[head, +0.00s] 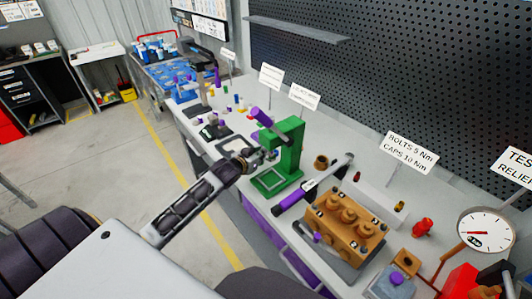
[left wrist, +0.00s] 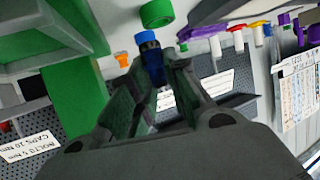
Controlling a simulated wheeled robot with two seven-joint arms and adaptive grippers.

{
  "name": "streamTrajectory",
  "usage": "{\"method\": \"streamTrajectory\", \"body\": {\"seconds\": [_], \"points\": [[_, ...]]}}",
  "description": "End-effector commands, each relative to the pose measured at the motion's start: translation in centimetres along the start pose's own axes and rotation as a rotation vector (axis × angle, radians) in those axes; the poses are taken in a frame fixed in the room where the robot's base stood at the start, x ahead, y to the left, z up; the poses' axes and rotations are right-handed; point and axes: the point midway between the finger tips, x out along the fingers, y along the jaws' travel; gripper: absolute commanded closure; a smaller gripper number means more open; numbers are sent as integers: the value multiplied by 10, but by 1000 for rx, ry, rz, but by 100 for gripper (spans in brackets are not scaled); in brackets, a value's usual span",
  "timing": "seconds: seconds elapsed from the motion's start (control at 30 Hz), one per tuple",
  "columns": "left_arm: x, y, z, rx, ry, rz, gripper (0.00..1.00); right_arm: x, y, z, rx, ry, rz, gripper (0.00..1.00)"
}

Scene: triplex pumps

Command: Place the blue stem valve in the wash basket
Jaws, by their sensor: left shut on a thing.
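My left gripper (head: 268,156) is beside the green press (head: 290,140), in front of its column and over its base. In the left wrist view, my left gripper (left wrist: 160,75) is shut on the blue stem valve (left wrist: 149,48), a small dark part with a bright blue top. The valve sticks out past the fingertips; its lower part is hidden between them. In the head view only a small blue spot shows at the fingertips. I cannot surely pick out the wash basket; a blue station with blue trays (head: 178,72) stands at the far end. My right gripper is not in view.
The bench holds a brown pump block (head: 345,222), a purple-handled torque wrench (head: 310,186), a red part (head: 422,227) and a gauge (head: 486,229). Sign stands rise along the back. Small colored parts lie beyond the press. The floor on the left is clear.

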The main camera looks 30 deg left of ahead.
Motion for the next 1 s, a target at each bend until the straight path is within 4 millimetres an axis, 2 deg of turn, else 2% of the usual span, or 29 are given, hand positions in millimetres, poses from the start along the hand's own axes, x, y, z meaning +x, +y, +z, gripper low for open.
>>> {"method": "streamTrajectory", "body": {"seconds": [0.6, 1.0], "points": [[47, -1, -21, 0, 2, -1, 100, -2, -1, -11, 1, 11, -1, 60], [51, 0, -21, 0, 0, -1, 100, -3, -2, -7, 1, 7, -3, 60]]}}
